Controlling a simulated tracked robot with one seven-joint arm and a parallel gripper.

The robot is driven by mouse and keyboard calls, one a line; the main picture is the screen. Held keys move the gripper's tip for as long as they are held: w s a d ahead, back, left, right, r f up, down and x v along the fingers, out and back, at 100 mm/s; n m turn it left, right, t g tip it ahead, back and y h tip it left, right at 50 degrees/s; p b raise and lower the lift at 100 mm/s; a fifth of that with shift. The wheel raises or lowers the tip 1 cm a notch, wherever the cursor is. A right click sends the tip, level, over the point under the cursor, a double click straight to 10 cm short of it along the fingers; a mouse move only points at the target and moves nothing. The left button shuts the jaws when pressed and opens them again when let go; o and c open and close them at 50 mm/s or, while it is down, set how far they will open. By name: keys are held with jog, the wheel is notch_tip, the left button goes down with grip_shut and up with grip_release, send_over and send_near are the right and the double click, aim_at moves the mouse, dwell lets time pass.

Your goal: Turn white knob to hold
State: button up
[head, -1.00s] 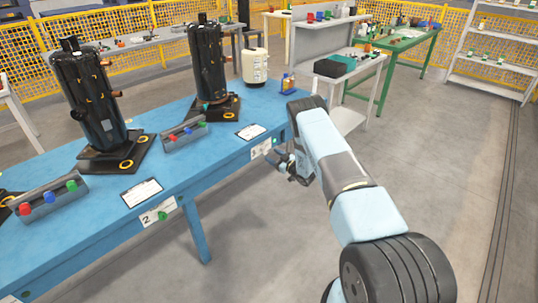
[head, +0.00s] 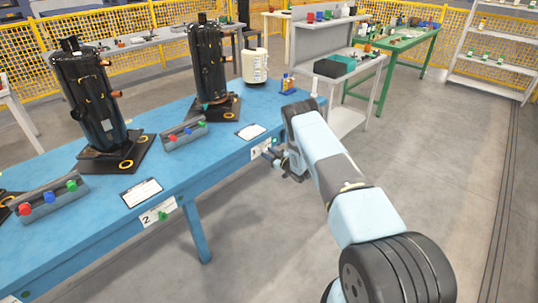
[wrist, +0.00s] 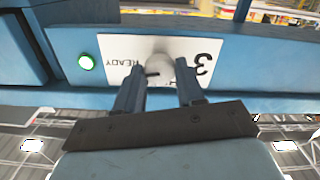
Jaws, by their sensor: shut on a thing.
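The white knob (wrist: 161,67) sits on a white plate (wrist: 112,47) on the blue table's front edge. The plate looks upside down in the wrist view, with "READY" to the knob's left and a "3" to its right. A small dark mark shows on the knob; its exact setting is unclear. My gripper (wrist: 159,83) has one finger on each side of the knob and is shut on it. In the head view my gripper (head: 272,156) is at the table edge and covers the knob. Any "HOLD" lettering is mostly hidden.
A green lamp (wrist: 86,62) glows beside the plate. The blue table (head: 215,160) holds black compressors (head: 208,58) and a cream canister (head: 254,66). A grey stand (head: 347,118) is just behind my arm. The floor at right is clear.

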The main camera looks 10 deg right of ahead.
jog(key=c, duration=0.4)
jog(key=shift+n, duration=0.3)
jog(key=n, duration=1)
jog(key=shift+s+a+f+n, duration=0.1)
jog(key=shift+n, duration=0.3)
jog(key=shift+f+n, duration=0.15)
jog(key=shift+n, duration=1.75)
jog(key=shift+s, duration=0.1)
jog(key=shift+f, duration=0.1)
